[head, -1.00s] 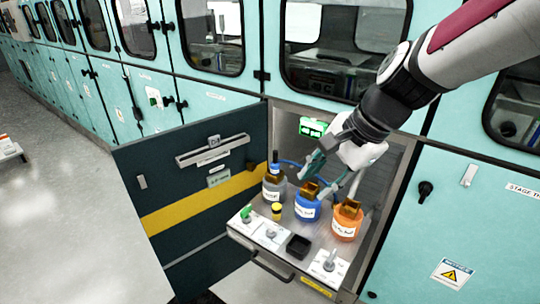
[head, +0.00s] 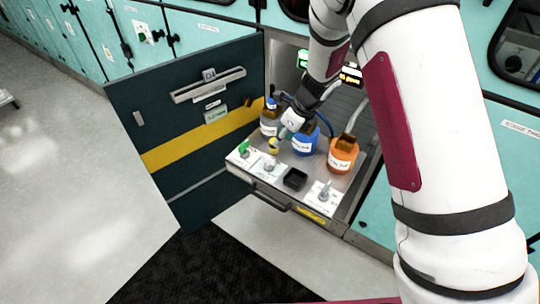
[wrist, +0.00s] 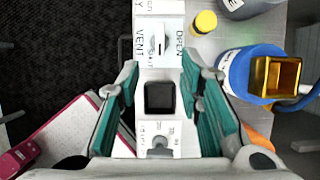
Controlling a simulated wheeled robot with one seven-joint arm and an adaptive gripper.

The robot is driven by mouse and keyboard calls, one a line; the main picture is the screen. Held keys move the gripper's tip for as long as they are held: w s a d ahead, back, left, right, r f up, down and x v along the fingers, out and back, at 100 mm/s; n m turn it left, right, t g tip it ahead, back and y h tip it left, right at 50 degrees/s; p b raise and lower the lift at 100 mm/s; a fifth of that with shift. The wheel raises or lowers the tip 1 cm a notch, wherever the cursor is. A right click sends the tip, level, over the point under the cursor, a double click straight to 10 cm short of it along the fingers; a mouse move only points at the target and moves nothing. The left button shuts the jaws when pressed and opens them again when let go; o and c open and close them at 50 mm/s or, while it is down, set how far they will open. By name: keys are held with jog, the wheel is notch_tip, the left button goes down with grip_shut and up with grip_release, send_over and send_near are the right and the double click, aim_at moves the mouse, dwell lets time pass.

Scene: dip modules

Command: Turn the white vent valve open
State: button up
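The white vent valve (wrist: 160,44) is on a white plate with VENT, OPEN and SHUT lettering, at the top middle of the wrist view. Its small white handle appears to lie along the picture's vertical; its exact setting is hard to read. In the head view my gripper (head: 287,128) is partly hidden.
A green valve (head: 243,148) is left of the vent valve. A black square cup (head: 295,180) and another switch (head: 324,191) are to its right. Grey, blue (head: 305,143) and orange (head: 342,156) bottles stand behind, with a yellow-capped vial (wrist: 205,21). An open dark door (head: 190,130) is at left.

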aim_at(269, 157)
jog(key=x, duration=1.2)
jog(key=shift+f, duration=0.4)
grip_shut()
